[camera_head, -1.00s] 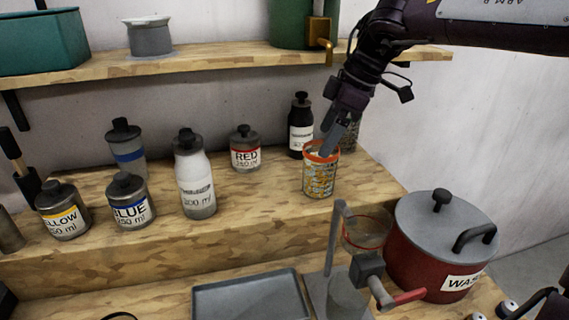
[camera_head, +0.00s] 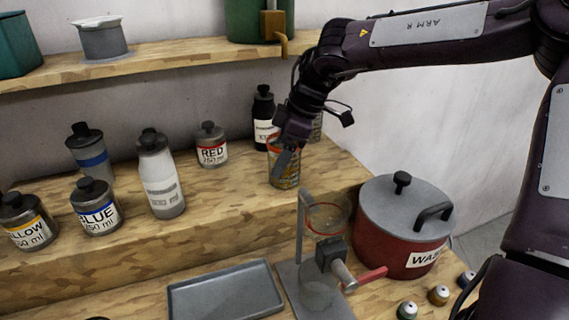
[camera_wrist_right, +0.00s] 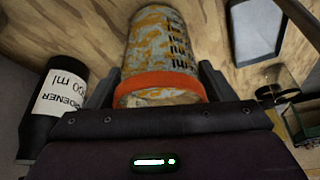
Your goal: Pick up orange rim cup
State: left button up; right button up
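The orange rim cup (camera_head: 284,174) is a jar-like cup with an orange band and an orange-and-white patterned, lettered side. It stands upright on the raised wooden step. My right gripper (camera_head: 286,158) reaches down over it and hides part of its rim. In the right wrist view the cup (camera_wrist_right: 160,45) lies between the two fingers of my right gripper (camera_wrist_right: 159,82), its orange rim towards the palm. The fingers flank the cup just past the rim. I cannot tell whether they press on it or leave a small gap. My left gripper is not in view.
A dark bottle (camera_head: 263,110) stands close behind the cup; it also shows in the wrist view (camera_wrist_right: 48,105). The RED bottle (camera_head: 211,146) is to the left. A glass in a stand (camera_head: 327,217) and a red pot (camera_head: 399,230) are in front. A shelf (camera_head: 150,65) runs above.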

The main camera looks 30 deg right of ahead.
jog(key=c, duration=0.9)
jog(key=shift+w+r, duration=0.1)
jog(key=shift+c, duration=0.9)
jog(key=shift+r, duration=0.1)
